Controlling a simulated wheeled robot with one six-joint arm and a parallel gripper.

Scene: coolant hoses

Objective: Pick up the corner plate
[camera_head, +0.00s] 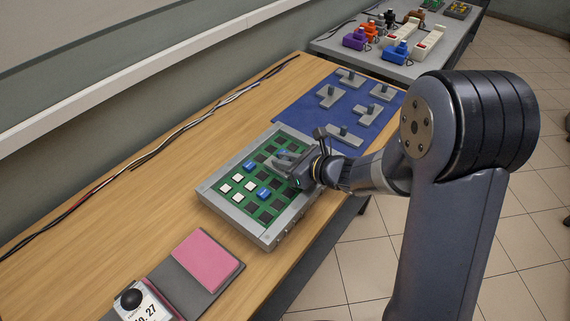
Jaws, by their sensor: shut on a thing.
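My gripper (290,168) is over the far right part of a grey-framed board (268,238) with a green grid of dark square cells. It is shut on a grey plate (285,160), which is low over the grid. My gripper and wrist hide part of this plate, so I cannot tell its full shape or whether it touches the board. Several other grey plates with raised grips lie on a blue mat (300,105) behind the board, among them one at the near right (345,138) and one at the left (330,95).
White tiles (238,177) and blue tiles (263,194) sit in some cells. A pink pad (207,258) and a device with a black knob (131,299) are at the front. Cables run along the wall. A grey table (440,70) with coloured parts stands behind.

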